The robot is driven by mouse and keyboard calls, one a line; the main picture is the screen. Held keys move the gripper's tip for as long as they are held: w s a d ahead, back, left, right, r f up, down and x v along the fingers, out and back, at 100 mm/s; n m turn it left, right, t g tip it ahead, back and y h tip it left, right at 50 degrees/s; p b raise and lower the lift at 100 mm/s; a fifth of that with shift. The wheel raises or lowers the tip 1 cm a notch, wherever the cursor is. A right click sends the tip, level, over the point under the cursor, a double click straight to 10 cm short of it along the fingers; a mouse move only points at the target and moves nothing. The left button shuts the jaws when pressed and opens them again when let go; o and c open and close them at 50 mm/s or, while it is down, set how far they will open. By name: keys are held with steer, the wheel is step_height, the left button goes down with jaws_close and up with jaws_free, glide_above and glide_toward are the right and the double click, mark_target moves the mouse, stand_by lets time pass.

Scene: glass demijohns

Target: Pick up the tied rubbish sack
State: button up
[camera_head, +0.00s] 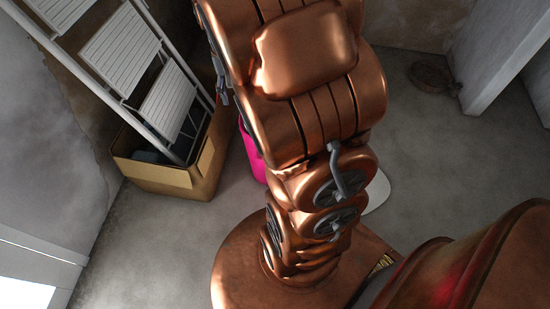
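I cannot make out a tied rubbish sack for certain. A bright magenta thing (250,155) stands on the floor just left of my copper arm. Most of it is hidden behind the arm, so I cannot tell whether it is a sack or a container. My arm fills the middle of the head view, and I cannot make out my gripper; it may be behind the arm or outside the picture.
A tan box (168,178) stands by the left wall, with a white slatted ladder (121,48) leaning in or behind it. A flat white thing (378,192) shows right of my arm. A brown coiled thing (432,76) lies at the back right. Floor between is clear.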

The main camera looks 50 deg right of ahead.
steer(key=w+d+f+m+b, duration=0.1)
steer(key=w+d+f+b, duration=0.2)
steer(key=f, duration=0.9)
steer(key=w+d+f+m+b, duration=0.2)
steer(key=w+d+f+b, duration=0.2)
steer(key=d+f+b, duration=0.5)
steer(key=w+d+f+m+t+b, duration=0.1)
steer(key=w+d+f+m+b, duration=0.1)
steer(key=d+f+b, duration=0.4)
steer(key=shift+w+d+f, duration=0.2)
steer(key=shift+d+f, duration=0.75)
steer(key=shift+f, duration=0.85)
steer(key=shift+w+d+f, duration=0.25)
steer(key=shift+d+f, duration=0.65)
steer(key=shift+f, duration=0.95)
steer(key=shift+w+d+f, duration=0.2)
steer(key=shift+d+f, duration=0.75)
steer(key=shift+f, duration=0.85)
steer(key=shift+d+f+b, duration=0.1)
steer(key=shift+f+b, duration=0.5)
steer(key=shift+f, duration=0.75)
steer(key=shift+s+a+f+b, duration=0.1)
steer(key=shift+f+b, duration=0.5)
steer(key=shift+f, duration=0.7)
steer(key=shift+s+a+f+b, duration=0.1)
steer(key=shift+f+b, duration=0.5)
steer(key=shift+f, duration=0.65)
steer(key=shift+c, duration=0.3)
jaws_close()
steer(key=shift+r, duration=0.1)
